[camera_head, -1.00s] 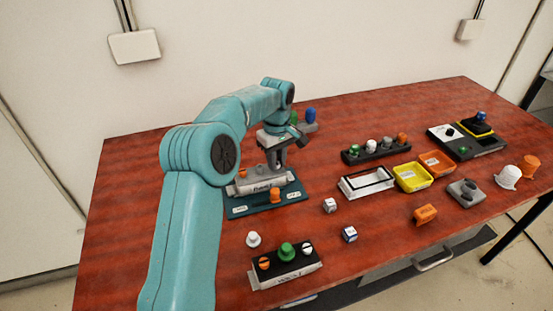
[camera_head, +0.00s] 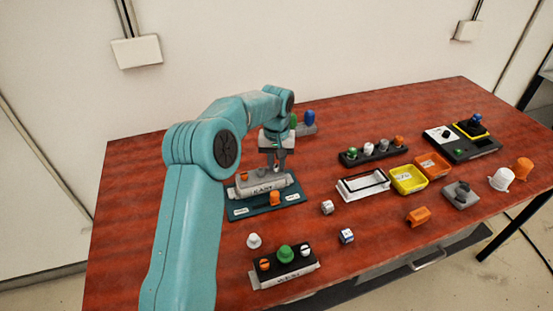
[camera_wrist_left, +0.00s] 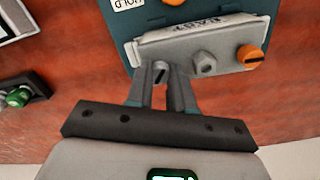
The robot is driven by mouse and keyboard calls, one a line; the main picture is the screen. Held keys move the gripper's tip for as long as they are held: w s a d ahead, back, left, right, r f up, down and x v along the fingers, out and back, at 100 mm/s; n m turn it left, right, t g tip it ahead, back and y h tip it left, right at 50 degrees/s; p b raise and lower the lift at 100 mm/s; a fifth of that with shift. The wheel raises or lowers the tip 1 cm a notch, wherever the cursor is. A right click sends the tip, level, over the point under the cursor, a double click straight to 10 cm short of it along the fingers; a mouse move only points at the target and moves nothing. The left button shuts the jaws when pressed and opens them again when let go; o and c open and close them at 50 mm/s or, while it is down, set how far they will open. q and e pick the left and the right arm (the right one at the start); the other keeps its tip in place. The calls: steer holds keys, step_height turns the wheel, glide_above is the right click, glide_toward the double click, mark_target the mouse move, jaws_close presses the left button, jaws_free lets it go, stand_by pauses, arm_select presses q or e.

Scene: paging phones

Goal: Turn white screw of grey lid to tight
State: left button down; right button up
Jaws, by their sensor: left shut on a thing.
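The grey lid (camera_head: 262,188) lies on a teal base plate (camera_head: 240,211); it also shows in the left wrist view (camera_wrist_left: 228,47) with a printed label. My left gripper (camera_head: 277,170) points down over the right part of the lid. In the left wrist view its fingers (camera_wrist_left: 161,78) are shut on the white screw (camera_wrist_left: 160,70), which they mostly hide. How far the screw is turned cannot be seen. An orange slotted screw (camera_wrist_left: 250,56) sits at the lid's other end, with a grey hex post (camera_wrist_left: 205,63) between. My right gripper is out of view.
An orange knob (camera_head: 275,199) stands on the plate's front. A black block with a green knob (camera_head: 286,252) and a white knob (camera_head: 254,240) are in front. A white tray (camera_head: 345,192) and yellow bin (camera_head: 408,180) stand right. Blue and green knobs are behind my wrist.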

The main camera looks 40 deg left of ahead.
arm_select(q)
steer(key=m+p, duration=0.1)
steer(key=m, duration=0.4)
steer(key=shift+r+m, duration=0.1)
steer(key=shift+m, duration=0.2)
steer(key=m+p, duration=0.1)
steer(key=m, duration=0.3)
steer(key=shift+d+m, duration=0.1)
steer(key=shift+m, duration=0.2)
steer(key=c, duration=1)
jaws_free()
